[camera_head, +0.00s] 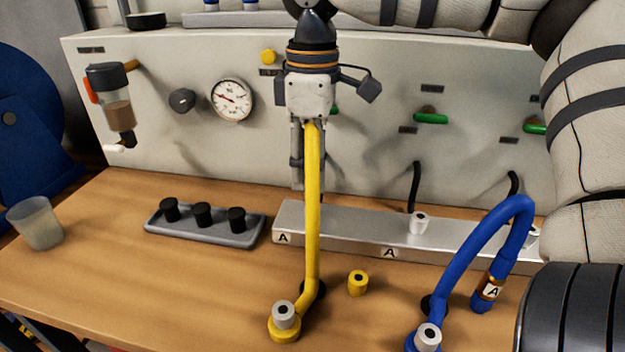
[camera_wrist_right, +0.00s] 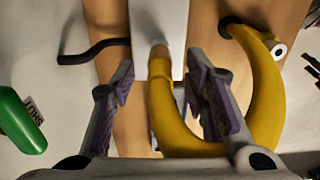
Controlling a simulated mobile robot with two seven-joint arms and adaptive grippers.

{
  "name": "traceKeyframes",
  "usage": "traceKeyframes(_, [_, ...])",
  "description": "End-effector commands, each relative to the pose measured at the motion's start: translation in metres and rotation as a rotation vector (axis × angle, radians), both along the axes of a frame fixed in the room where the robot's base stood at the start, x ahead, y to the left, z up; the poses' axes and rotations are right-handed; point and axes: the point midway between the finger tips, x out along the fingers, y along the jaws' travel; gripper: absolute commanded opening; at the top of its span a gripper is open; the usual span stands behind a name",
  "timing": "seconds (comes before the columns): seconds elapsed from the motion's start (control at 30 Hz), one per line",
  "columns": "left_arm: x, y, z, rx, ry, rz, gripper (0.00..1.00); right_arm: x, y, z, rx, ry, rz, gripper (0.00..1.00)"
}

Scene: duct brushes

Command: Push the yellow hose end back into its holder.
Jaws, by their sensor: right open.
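The yellow hose (camera_head: 312,215) rises from a dark hole in the wooden bench and arches up in front of my right gripper (camera_head: 310,183). In the wrist view the hose (camera_wrist_right: 262,100) curves round, and its end section, with a pale tip, lies between the open fingers of my right gripper (camera_wrist_right: 166,85). Gaps show on both sides of it. The pale tip is over or against the metal rail (camera_head: 345,232); I cannot tell whether it is seated in a holder. The hose hides part of the rail in the head view. My left gripper is not in view.
A blue hose (camera_head: 465,235) arches at the right, its end marked A. A grey tray (camera_head: 205,235) with black knobs and a cup (camera_head: 37,224) are at left. A panel stands behind.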

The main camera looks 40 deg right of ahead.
Motion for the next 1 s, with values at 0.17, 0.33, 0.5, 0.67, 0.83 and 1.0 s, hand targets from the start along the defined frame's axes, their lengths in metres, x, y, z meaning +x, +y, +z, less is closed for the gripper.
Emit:
traceKeyframes(0.17, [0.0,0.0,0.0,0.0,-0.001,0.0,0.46,0.0,0.0,-0.024,-0.001,0.002,0.001,0.42])
traceKeyframes(0.33, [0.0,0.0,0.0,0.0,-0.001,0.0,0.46,0.0,0.0,-0.037,-0.001,0.0,0.001,0.42])
traceKeyframes(0.5, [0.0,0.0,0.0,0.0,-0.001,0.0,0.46,0.0,0.0,-0.041,-0.001,0.0,0.001,0.42])
traceKeyframes(0.67, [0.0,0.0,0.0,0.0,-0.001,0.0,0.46,0.0,0.0,-0.041,-0.001,0.0,0.001,0.42])
traceKeyframes(0.83, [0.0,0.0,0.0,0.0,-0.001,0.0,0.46,0.0,0.0,-0.041,-0.001,0.0,0.001,0.42])
traceKeyframes(1.0, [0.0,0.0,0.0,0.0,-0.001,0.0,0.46,0.0,0.0,-0.04,-0.002,0.0,0.0,0.42])
